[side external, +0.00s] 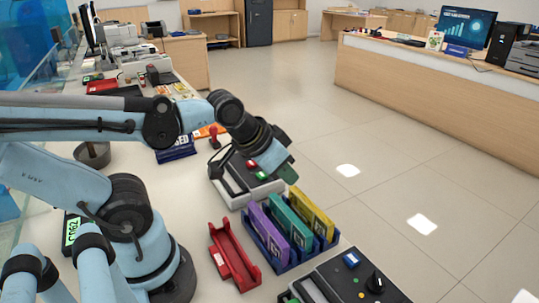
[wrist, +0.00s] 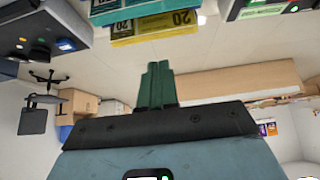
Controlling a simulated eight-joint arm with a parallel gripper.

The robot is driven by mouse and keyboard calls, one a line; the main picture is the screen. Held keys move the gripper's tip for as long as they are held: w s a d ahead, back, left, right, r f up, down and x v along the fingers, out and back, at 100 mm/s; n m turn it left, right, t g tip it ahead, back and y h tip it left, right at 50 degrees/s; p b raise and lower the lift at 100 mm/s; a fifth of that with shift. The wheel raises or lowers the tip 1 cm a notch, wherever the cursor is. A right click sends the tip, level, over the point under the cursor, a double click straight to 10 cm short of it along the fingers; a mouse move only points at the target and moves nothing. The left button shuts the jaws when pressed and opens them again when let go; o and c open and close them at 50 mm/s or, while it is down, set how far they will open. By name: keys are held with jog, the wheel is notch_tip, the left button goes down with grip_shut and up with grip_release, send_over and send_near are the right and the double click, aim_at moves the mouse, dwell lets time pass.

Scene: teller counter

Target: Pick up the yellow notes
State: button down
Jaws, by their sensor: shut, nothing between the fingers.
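The yellow notes (side external: 312,212) stand upright in the right slot of a blue holder (side external: 268,259). Teal notes (side external: 291,222) and purple notes (side external: 267,235) stand to their left in the same holder. The wrist view, which looks upside down, shows the yellow notes (wrist: 154,30) near the top edge beside the teal notes (wrist: 150,8), both marked 20. My gripper (side external: 289,172) is above and behind the holder, near the yellow notes but apart from them. Its green fingers (wrist: 157,72) are shut together and empty.
An empty red tray (side external: 229,252) lies left of the holder. A grey device with buttons (side external: 358,281) stands in front right, and another device with red and green buttons (side external: 240,188) stands behind. The counter's edge and open floor lie to the right.

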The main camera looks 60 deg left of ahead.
jog(key=c, duration=1)
grip_release()
jog(key=shift+o, duration=0.2)
jog(key=r+n+g, duration=0.1)
jog(key=n+g, duration=0.6)
jog(key=n, duration=1.1)
send_over(310, 204)
jog(key=f, duration=0.4)
jog(key=w+f, duration=0.1)
jog(key=f, duration=0.1)
jog(key=shift+d+f, duration=0.15)
jog(key=shift+f, duration=0.1)
jog(key=shift+s+f, duration=0.25)
jog(key=shift+f, duration=1.15)
jog(key=shift+s+f, duration=0.2)
jog(key=shift+f, duration=1.2)
